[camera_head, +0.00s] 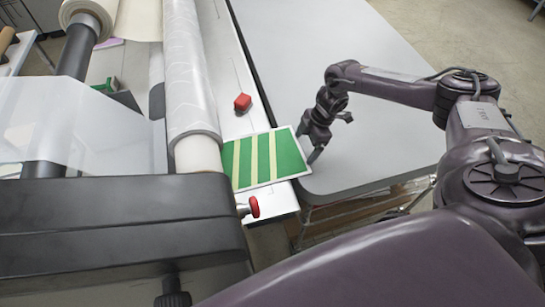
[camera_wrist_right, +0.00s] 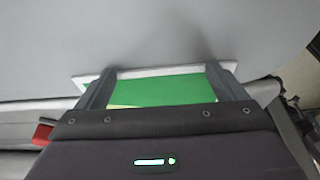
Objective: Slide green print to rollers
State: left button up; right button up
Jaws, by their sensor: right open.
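The green print (camera_head: 268,158), with pale stripes and a white border, lies flat at the right side of the laminator's rollers (camera_head: 188,75). Its left edge is beside the lower end of the front roller; whether it touches is unclear. Its right edge reaches the grey table's edge. My right gripper (camera_head: 330,139) is open at the print's right edge, over the table. In the right wrist view the print's white-edged end (camera_wrist_right: 165,88) shows between the two spread fingers; contact cannot be told. My left gripper is not in view.
The black laminator housing (camera_head: 120,225) fills the lower left. The grey table (camera_head: 330,35) is mostly clear.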

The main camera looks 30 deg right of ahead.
aim_at(268, 156)
jog(key=shift+w+a+p, duration=0.2)
jog(key=shift+w+a, duration=0.05)
jog(key=shift+a, duration=0.7)
jog(key=shift+w+a+p, duration=0.15)
jog(key=shift+w+a, duration=0.05)
jog(key=shift+a, duration=0.8)
jog(key=shift+w+a+p, duration=0.2)
jog(key=shift+w+a, duration=0.05)
jog(key=shift+a, duration=0.7)
dwell(0.8)
jog(key=shift+d+f, duration=0.1)
jog(key=shift+d, duration=0.15)
jog(key=shift+w+d+b, duration=0.1)
jog(key=shift+w+b, duration=0.2)
jog(key=shift+w+a, duration=0.15)
jog(key=shift+a, duration=0.45)
jog(key=shift+w+a, duration=0.1)
jog(key=shift+a, duration=0.2)
jog(key=shift+w+a+p, duration=0.15)
jog(key=shift+w+a, duration=0.1)
jog(key=shift+a, duration=0.75)
jog(key=shift+w+a+p, duration=0.15)
jog(key=shift+w+a, duration=0.1)
jog(key=shift+a, duration=0.7)
dwell(0.9)
